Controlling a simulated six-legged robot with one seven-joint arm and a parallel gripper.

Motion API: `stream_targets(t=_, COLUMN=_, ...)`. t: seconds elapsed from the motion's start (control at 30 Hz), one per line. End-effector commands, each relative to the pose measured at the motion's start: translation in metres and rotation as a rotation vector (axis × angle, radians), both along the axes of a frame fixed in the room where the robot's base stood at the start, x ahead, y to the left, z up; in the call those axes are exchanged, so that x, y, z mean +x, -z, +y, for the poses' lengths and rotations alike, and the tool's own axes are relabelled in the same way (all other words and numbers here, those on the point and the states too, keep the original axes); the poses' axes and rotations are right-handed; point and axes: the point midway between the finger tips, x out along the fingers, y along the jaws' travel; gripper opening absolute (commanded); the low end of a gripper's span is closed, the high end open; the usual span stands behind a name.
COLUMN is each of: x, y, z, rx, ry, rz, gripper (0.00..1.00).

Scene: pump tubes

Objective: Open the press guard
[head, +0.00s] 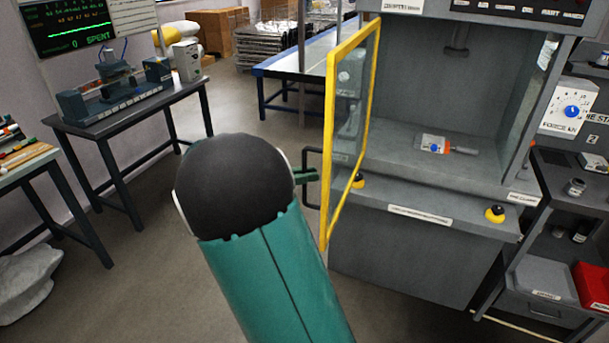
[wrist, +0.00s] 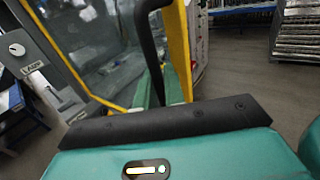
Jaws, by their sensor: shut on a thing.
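The press guard (head: 333,150) is a clear panel in a yellow frame. In the head view it stands swung out from the left side of the grey press (head: 420,230), and the press opening shows to its right. A dark bar handle (head: 312,190) sits on the guard's outer face. My gripper (head: 308,175) is shut on this handle; my arm hides part of the view below. In the wrist view the guard's yellow frame (wrist: 178,45) and the dark handle (wrist: 150,45) rise above my gripper (wrist: 160,88), with the green fingers around the handle.
Inside the press lies a small part with a blue knob (head: 435,147). Yellow-based black buttons (head: 495,214) sit on the press front. A dark bench (head: 125,110) stands at left and a shelf with a red box (head: 592,285) at right. The floor left of the guard is clear.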

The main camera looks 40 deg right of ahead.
Motion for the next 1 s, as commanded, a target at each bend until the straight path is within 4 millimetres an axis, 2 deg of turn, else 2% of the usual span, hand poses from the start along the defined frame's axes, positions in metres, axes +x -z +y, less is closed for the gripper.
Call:
stream_targets(t=0.63, x=-0.0022, y=-0.0002, z=-0.0029, rx=0.000, ry=0.011, rz=0.000, gripper=0.00)
stream_targets(t=0.67, x=-0.0021, y=-0.0002, z=-0.0027, rx=0.000, ry=0.011, rz=0.000, gripper=0.17)
stream_targets(t=0.7, x=-0.0019, y=-0.0002, z=-0.0026, rx=0.000, ry=0.011, rz=0.000, gripper=0.24)
stream_targets(t=1.0, x=0.0001, y=0.0000, z=-0.0007, rx=0.000, ry=0.011, rz=0.000, gripper=0.25)
